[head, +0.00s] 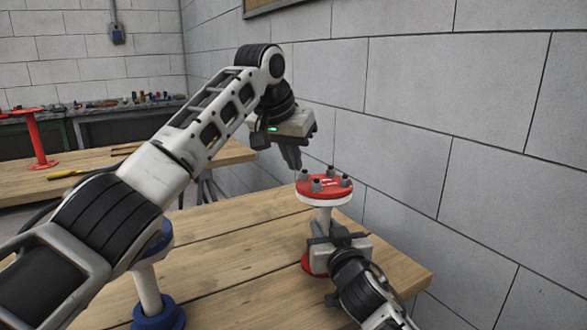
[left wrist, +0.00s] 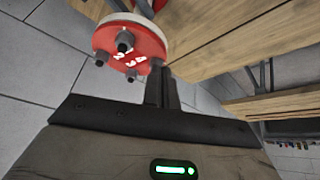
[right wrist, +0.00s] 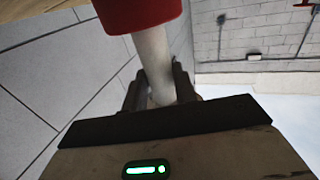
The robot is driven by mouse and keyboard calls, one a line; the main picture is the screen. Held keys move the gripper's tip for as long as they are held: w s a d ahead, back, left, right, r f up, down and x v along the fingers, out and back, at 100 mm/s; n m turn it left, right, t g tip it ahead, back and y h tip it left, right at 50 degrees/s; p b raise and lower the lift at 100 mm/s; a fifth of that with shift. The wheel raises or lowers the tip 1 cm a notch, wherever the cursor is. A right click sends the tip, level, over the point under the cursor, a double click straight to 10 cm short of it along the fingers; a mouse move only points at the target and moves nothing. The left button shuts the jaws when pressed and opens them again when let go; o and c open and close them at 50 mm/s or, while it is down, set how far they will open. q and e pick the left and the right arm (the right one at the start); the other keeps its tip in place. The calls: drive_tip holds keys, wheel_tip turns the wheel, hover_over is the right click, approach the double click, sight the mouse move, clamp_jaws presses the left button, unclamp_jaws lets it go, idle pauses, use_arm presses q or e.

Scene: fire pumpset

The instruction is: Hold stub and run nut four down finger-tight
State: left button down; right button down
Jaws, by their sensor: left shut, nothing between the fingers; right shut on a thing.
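The stub is a white pipe (head: 322,222) with a red flange (head: 323,190) on top and a red lower flange (head: 308,264) on the wooden table. Several dark grey nuts on studs stand on the top flange, such as one at the front (head: 317,186). My right gripper (head: 335,240) is shut on the pipe below the top flange; the right wrist view shows its fingers around the pipe (right wrist: 155,65). My left gripper (head: 296,166) points down, shut and empty, its tips close to the far-left nut (head: 303,174). In the left wrist view its fingers (left wrist: 162,75) almost reach that nut; contact is unclear.
A blue-based stub (head: 157,315) stands at the near left, partly behind my left arm. A grey block wall (head: 450,150) borders the table (head: 235,240) on the right. A second bench with a red stand (head: 38,145) is behind left.

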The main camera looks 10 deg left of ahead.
sight(304, 173)
use_arm(q)
wheel_tip(304, 173, up, 3)
drive_tip(key=shift+r, duration=0.2)
drive_tip(key=c, duration=2.1)
unclamp_jaws()
drive_tip(key=shift+c, duration=0.2)
drive_tip(key=o, duration=0.5)
drive_tip(key=shift+r, duration=0.25)
drive_tip(key=o, duration=0.3)
drive_tip(key=shift+n+y, duration=0.5)
drive_tip(key=shift+n, duration=0.4)
drive_tip(key=v, duration=0.2)
drive_tip(key=d+v, duration=0.1)
drive_tip(key=v, duration=0.1)
drive_tip(key=shift+s+a+r, duration=0.1)
drive_tip(key=shift+s+r, duration=0.05)
drive_tip(key=shift+r, duration=0.25)
drive_tip(key=x, duration=1.1)
drive_tip(key=shift+s+f, duration=0.15)
drive_tip(key=shift+f, duration=0.2)
clamp_jaws()
